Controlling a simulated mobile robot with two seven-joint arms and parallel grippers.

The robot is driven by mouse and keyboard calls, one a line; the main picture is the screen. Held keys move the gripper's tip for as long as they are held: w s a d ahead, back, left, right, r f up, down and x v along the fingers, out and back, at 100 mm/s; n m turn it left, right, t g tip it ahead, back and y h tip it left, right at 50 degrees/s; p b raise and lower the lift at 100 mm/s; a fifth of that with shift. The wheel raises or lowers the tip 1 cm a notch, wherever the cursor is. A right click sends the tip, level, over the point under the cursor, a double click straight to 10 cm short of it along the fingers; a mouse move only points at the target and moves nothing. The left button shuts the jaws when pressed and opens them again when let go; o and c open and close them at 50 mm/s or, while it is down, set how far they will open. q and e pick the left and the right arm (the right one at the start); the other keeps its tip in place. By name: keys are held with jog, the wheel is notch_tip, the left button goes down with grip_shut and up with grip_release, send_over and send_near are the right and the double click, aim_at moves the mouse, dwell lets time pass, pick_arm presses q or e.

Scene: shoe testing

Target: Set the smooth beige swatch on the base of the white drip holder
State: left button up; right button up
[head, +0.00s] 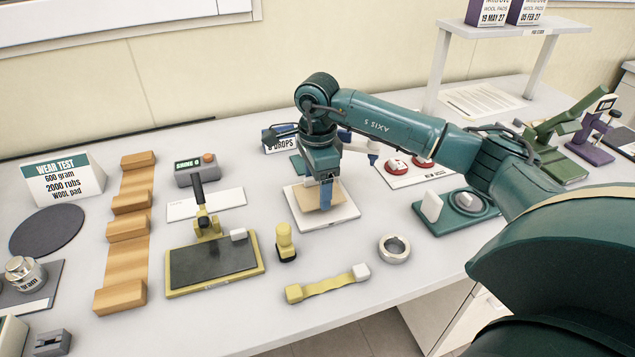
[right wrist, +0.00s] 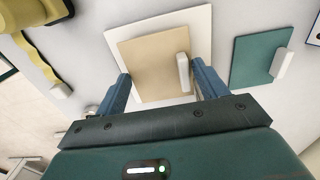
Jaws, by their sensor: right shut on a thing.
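The smooth beige swatch (head: 311,205) is a thin square with a white tab at one edge. My right gripper (head: 326,193) points straight down at it over a white square board (head: 335,218). In the right wrist view the fingers (right wrist: 162,88) stand on either side of the beige swatch (right wrist: 147,62) and hold it, with the board (right wrist: 201,20) below. I cannot tell whether it touches the board. White and blue parts (head: 372,160) show behind my right gripper, partly hidden; I cannot tell whether they belong to the drip holder. My left gripper is not in view.
A teal base (head: 462,212) stands right, and a yellow-framed dark plate (head: 212,265) left.

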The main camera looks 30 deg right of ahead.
aim_at(317, 193)
pick_arm(q)
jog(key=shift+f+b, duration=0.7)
jog(key=shift+b, duration=0.15)
pick_arm(e)
jog(key=shift+f, duration=1.15)
jog(key=o, duration=1)
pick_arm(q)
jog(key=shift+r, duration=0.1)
pick_arm(e)
jog(key=shift+o, duration=0.2)
jog(key=shift+w+r, duration=0.1)
jog(key=shift+r, duration=0.85)
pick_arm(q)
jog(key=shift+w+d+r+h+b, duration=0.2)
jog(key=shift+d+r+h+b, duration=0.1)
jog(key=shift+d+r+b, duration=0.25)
pick_arm(e)
notch_tip(317, 193, up, 12)
jog(key=shift+f, duration=0.25)
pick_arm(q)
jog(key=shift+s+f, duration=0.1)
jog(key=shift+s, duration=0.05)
pick_arm(e)
jog(key=shift+s+f, duration=0.1)
jog(key=shift+s, duration=0.1)
